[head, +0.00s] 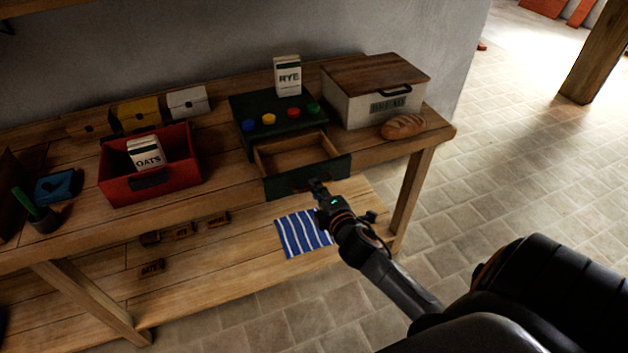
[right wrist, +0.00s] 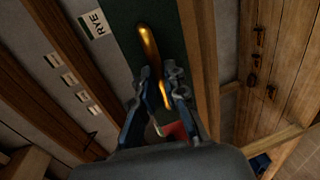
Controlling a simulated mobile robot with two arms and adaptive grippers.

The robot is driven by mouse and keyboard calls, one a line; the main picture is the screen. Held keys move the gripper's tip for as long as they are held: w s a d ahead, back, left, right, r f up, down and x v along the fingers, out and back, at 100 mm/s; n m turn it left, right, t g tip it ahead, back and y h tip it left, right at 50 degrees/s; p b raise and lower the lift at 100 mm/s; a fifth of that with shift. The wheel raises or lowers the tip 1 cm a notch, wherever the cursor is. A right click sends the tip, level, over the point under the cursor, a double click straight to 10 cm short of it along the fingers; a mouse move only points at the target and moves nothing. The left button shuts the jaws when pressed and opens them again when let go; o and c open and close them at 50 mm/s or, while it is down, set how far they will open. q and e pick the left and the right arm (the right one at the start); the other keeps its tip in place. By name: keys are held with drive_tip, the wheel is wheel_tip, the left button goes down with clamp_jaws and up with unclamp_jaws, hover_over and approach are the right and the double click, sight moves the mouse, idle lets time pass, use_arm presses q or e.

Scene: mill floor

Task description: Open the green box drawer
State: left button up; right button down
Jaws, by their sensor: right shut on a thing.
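The dark green box (head: 241,113) stands on the wooden workbench, with blue, yellow, red and green knobs along its top. Its drawer (head: 335,174) is pulled out toward me, and its bare wooden inside shows empty. My right gripper (head: 317,187) is at the drawer's front. In the right wrist view, its fingers (right wrist: 163,88) are closed around the curved golden handle (right wrist: 149,45) on the green drawer front. The fingers hide part of the handle. My left gripper is in neither view.
A carton marked RYE (head: 287,76) stands on the green box. A white lidded bin (head: 360,108) and a bread loaf (head: 403,126) are to its right. A red box (head: 150,185) holding an OATS carton is left. A striped cloth (head: 297,236) lies on the lower shelf.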

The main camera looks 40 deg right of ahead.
drive_tip(key=shift+s, duration=0.4)
drive_tip(key=c, duration=1.4)
unclamp_jaws()
drive_tip(key=shift+w, duration=0.1)
drive_tip(key=v, duration=1.2)
drive_tip(key=s+a+f+m+g+y, duration=0.1)
drive_tip(key=s+f+m+g, duration=0.15)
drive_tip(key=f, duration=0.75)
drive_tip(key=s+a+f+m+g, duration=0.2)
drive_tip(key=s+f, duration=0.1)
drive_tip(key=f, duration=0.8)
drive_tip(key=s+a+f+m+g+y, duration=0.1)
drive_tip(key=s+f+m+g, duration=0.15)
drive_tip(key=f, duration=0.75)
drive_tip(key=s+a+f+m+g, duration=0.2)
drive_tip(key=s+f, duration=0.4)
drive_tip(key=s, duration=0.2)
drive_tip(key=s+a+f+m+g+y, duration=0.1)
drive_tip(key=s+a+f+m+g, duration=0.1)
drive_tip(key=s+f, duration=0.4)
drive_tip(key=s+a+f+m+g, duration=0.1)
drive_tip(key=s+f+m+g, duration=0.1)
drive_tip(key=s+f, duration=0.5)
drive_tip(key=shift+s+a+g+y, duration=0.2)
drive_tip(key=shift+s+g, duration=0.1)
drive_tip(key=shift+s, duration=0.65)
drive_tip(key=shift+s+a+g+y, duration=0.1)
drive_tip(key=shift+s+a+g, duration=0.15)
drive_tip(key=shift+s, duration=0.7)
